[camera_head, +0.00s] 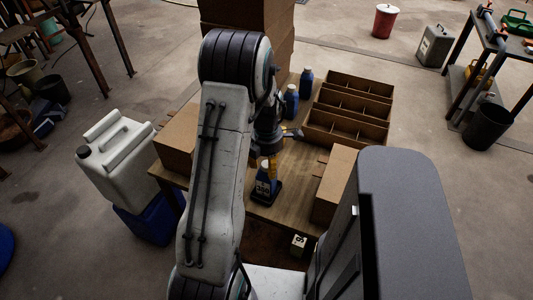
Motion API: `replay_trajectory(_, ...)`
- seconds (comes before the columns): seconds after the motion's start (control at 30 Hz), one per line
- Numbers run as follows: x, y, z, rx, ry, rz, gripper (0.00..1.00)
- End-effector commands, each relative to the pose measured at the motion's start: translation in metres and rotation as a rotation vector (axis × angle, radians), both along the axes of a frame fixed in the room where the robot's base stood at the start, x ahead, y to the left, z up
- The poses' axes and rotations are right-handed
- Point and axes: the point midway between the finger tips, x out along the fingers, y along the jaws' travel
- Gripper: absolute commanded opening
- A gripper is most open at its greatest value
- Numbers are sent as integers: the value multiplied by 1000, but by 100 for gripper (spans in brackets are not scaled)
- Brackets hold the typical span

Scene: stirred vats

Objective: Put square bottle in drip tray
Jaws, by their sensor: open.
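A blue bottle (264,180) with a pale label stands upright near the front of the wooden table, on a small dark tray (274,198). Two more blue bottles stand farther back, one nearer (291,102) and one behind it (306,84). I cannot tell for sure which one is the square bottle. My gripper (275,148) is open above the table, behind and above the front bottle in the picture. My arm partly hides the gripper and the left part of the table.
A brown divided rack (345,127) stands at the table's back right. Cardboard boxes stand at the right (334,185) and left (178,140), with a tall stack (245,15) behind. A white jerrycan (115,160) sits on a blue crate (150,222) at left. Bare tabletop shows mid-table.

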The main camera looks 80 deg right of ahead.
Motion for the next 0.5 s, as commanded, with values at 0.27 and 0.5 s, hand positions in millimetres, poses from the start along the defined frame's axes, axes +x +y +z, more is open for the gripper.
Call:
replay_trajectory(0.27, 0, -1, 40, -6, 0, 0, 48)
replay_trajectory(0.5, 0, -1, 81, -5, 1, 0, 48)
